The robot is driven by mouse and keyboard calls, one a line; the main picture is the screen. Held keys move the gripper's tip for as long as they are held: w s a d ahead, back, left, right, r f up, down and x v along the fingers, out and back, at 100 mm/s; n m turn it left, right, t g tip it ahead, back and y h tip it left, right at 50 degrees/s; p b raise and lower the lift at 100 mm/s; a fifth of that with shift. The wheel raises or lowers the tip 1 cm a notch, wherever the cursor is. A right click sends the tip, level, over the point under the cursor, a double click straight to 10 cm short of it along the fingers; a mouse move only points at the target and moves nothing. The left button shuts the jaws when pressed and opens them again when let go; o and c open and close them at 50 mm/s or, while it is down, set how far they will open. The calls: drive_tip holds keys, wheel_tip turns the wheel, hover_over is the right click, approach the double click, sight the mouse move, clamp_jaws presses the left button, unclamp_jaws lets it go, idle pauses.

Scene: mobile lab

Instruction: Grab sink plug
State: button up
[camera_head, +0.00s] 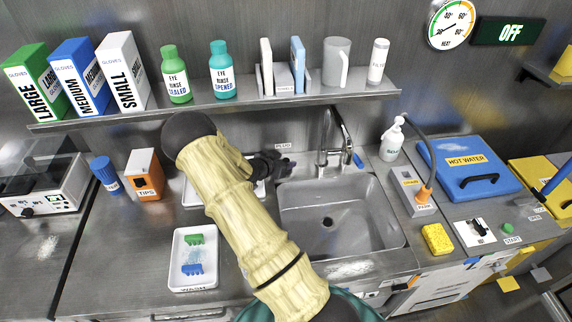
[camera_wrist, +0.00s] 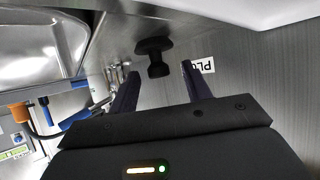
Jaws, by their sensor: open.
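The sink plug (camera_wrist: 154,48) is black with a knob-like shape, and shows in the wrist view just ahead of my fingertips, roughly centred in the gap. My gripper (camera_wrist: 160,72) is open, with one dark finger on each side of the gap and nothing held. In the head view, my gripper (camera_head: 280,166) is low behind the sink's left rear corner, below a small plug label. There the plug cannot be told apart from the dark gripper. The label (camera_wrist: 203,66) shows partly behind the right finger in the wrist view.
The steel sink (camera_head: 335,220) is empty, with its faucet (camera_head: 338,135) behind it. A white tray (camera_head: 194,258) with green and blue pieces lies left of my arm. The shelf (camera_head: 220,105) with bottles and glove boxes runs above. A soap bottle (camera_head: 391,140) stands right of the faucet.

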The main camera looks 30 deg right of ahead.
idle(0.5)
clamp_jaws()
wheel_tip(320, 180, up, 10)
idle(0.6)
idle(0.4)
